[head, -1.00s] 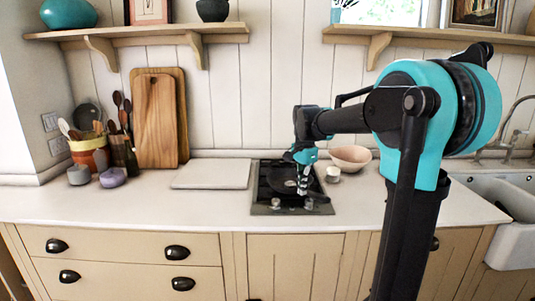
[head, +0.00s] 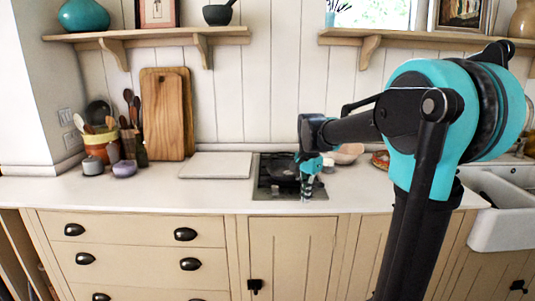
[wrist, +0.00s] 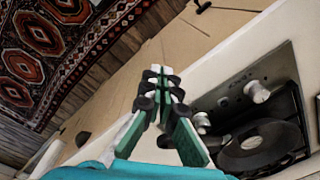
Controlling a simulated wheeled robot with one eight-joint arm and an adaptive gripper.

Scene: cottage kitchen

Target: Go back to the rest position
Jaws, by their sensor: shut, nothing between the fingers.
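My gripper (head: 308,187) hangs at the end of my arm near the front edge of the small black hob (head: 265,190) in the head view. In the wrist view my gripper (wrist: 160,82) has its fingers together with nothing between them. A dark pan (head: 283,168) sits on the hob and is partly hidden behind my gripper. The pan (wrist: 258,145) and the hob's knobs (wrist: 257,91) also show at the right of the wrist view.
A pink bowl (head: 347,154) stands behind my wrist. A pale board (head: 216,165) lies left of the hob. Utensil pots (head: 97,160) and wooden boards (head: 167,115) stand further left. A white sink (head: 505,228) is at the right. A patterned rug (wrist: 60,50) covers the floor.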

